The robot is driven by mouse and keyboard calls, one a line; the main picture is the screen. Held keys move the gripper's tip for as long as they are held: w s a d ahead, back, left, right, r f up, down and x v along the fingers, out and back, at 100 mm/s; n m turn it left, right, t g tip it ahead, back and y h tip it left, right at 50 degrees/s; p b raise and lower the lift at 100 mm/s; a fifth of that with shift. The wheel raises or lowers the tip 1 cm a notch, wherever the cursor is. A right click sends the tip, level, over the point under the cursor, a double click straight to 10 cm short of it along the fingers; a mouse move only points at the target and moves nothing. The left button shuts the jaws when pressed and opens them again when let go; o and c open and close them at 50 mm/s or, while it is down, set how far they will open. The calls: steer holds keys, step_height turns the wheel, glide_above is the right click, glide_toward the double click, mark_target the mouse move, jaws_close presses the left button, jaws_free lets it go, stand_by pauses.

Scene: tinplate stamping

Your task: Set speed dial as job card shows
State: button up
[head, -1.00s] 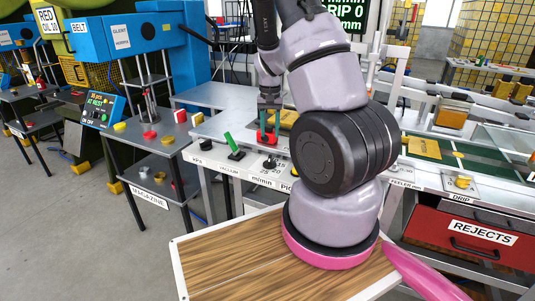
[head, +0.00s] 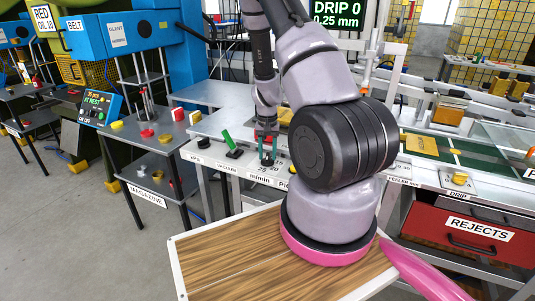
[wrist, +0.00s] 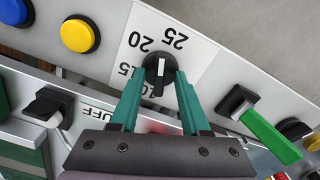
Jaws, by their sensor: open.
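The speed dial (wrist: 159,66) is a black knob with a white mark on a white plate. In the wrist view the numbers 15, 20 and 25 show around it, upside down. In the head view the dial (head: 267,160) stands above the "m/min" label (head: 260,177). My gripper (wrist: 159,74) is open, with its teal fingers either side of the dial's near part; I cannot tell whether they touch it. In the head view my gripper (head: 267,147) is low over the panel. I cannot make out a job card.
A green lever (wrist: 266,133) and a black switch (wrist: 47,108) flank the dial. Yellow (wrist: 79,35) and blue (wrist: 14,10) buttons sit nearby. The red rejects drawer (head: 470,228) is at right.

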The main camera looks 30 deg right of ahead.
mark_target(268, 156)
jaws_close()
steer(key=m, duration=0.4)
jaws_free()
steer(key=shift+r, duration=0.1)
step_height(268, 156, up, 11)
steer(key=shift+f, duration=0.2)
stand_by(0.4)
